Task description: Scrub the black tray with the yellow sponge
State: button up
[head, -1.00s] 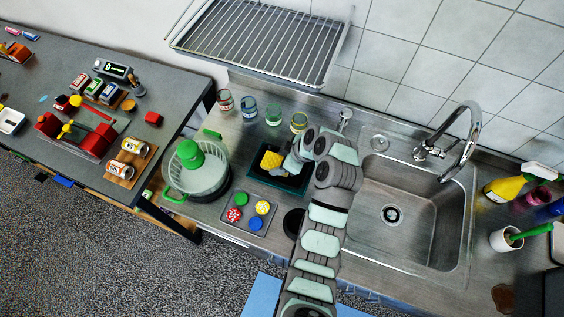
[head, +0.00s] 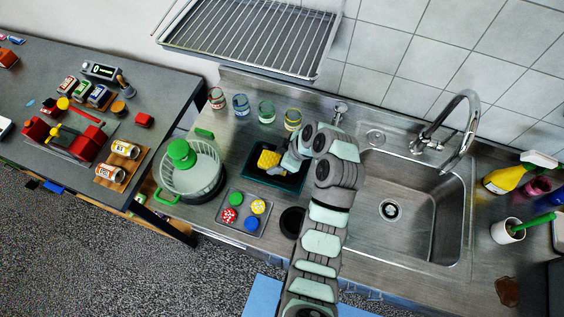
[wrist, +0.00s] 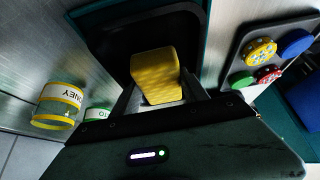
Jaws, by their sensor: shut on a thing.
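The yellow sponge (head: 268,159) is between the fingers of my gripper (head: 283,160), which is shut on it. In the wrist view the sponge (wrist: 156,76) sticks out past the fingertips, over the dark inside of the tray. The black tray (head: 292,183) has a teal rim and lies on the steel counter left of the sink. It also shows in the wrist view (wrist: 110,35). My gripper and arm hide the tray's right part. I cannot tell whether the sponge touches the tray's floor.
A tray of coloured lids (head: 262,211) lies in front of the black tray. A colander with a green bottle-like top (head: 182,155) stands at left. Several glass jars (head: 266,111) stand behind. The sink (head: 420,220) is at right, with a tap (head: 466,130). A drying rack (head: 250,35) hangs above.

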jog(key=shift+w+a, duration=0.2)
jog(key=shift+a, duration=0.3)
jog(key=shift+s+d+f+b, duration=0.1)
jog(key=shift+s+d+b, duration=0.15)
jog(key=shift+d+b, duration=0.35)
jog(key=shift+s+d, duration=0.2)
jog(key=shift+d, duration=0.3)
jog(key=shift+s+d+p, duration=0.2)
jog(key=shift+d+p, duration=0.1)
jog(key=shift+d, duration=0.15)
jog(key=shift+w+a+b, duration=0.3)
jog(key=shift+w+a, duration=0.05)
jog(key=shift+a, duration=0.45)
jog(key=shift+w+a+b, duration=0.3)
jog(key=shift+a, duration=0.45)
jog(key=shift+s+d+p, duration=0.3)
jog(key=shift+s+d, duration=0.05)
jog(key=shift+d, duration=0.45)
jog(key=shift+s+d+p, duration=0.25)
jog(key=shift+s+d, duration=0.05)
jog(key=shift+d, duration=0.5)
jog(key=shift+w+a+b, duration=0.35)
jog(key=shift+a+b, duration=0.05)
jog(key=shift+a, duration=0.4)
jog(key=shift+w+a+b, duration=0.3)
jog(key=shift+a+b, duration=0.1)
jog(key=shift+a, duration=0.4)
